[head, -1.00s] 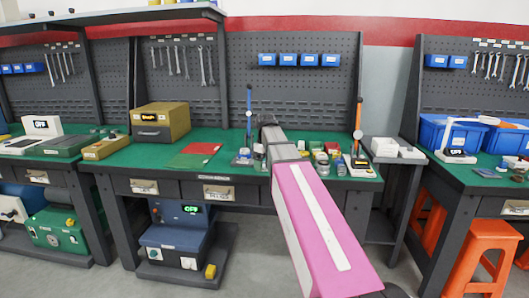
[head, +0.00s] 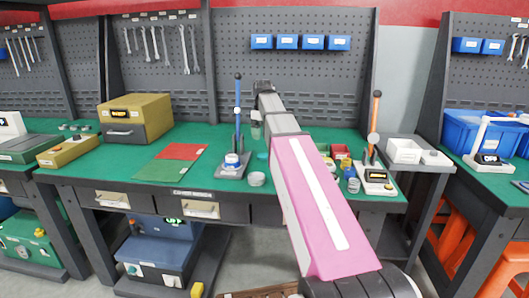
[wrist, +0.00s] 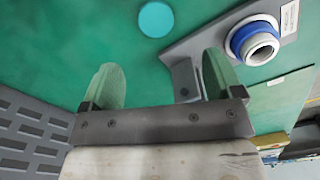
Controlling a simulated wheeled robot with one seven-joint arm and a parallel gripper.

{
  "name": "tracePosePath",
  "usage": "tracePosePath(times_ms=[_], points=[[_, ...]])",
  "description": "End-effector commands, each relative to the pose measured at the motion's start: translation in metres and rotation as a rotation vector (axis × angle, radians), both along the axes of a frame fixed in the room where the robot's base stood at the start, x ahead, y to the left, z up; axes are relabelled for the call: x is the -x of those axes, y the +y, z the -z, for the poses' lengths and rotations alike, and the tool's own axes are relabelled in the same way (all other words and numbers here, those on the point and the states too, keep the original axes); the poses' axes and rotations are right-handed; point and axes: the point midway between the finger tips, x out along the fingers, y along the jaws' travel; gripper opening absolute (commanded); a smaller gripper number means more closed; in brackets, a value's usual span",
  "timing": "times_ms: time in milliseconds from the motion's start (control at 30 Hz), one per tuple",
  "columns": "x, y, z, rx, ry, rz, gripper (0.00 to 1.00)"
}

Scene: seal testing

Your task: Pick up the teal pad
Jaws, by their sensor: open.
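The teal pad (wrist: 156,19) is a flat round disc on the green bench top, at the top of the wrist view, beyond my fingertips. In the head view a small teal patch, likely the pad (head: 262,155), shows beside my arm, partly hidden by it. My gripper (wrist: 160,75) is open, with two pale green fingers apart and nothing between them. In the head view my gripper (head: 257,128) points down over the bench, behind the pad and to the right of the blue post. Its height above the bench is hard to judge.
A grey stand with a blue post (head: 238,120) is close to the gripper; its blue and white cup (wrist: 255,42) shows in the wrist view. A clear round jar (head: 256,179) is near the front edge. Coloured small parts and an orange-post stand (head: 375,180) are on the right.

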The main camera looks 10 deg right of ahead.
Motion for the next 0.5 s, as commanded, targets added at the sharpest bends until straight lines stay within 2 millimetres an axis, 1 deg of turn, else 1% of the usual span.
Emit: tracePosePath(times_ms=[67,167,267,500], points=[[0.0,0.0,-0.001,0.0,0.0,-0.002,0.86],[0.0,0.0,0.003,0.0,0.001,-0.003,0.86],[0.001,0.0,0.013,0.0,0.003,-0.003,0.86],[0.001,0.0,0.045,0.0,0.001,-0.003,0.86]])
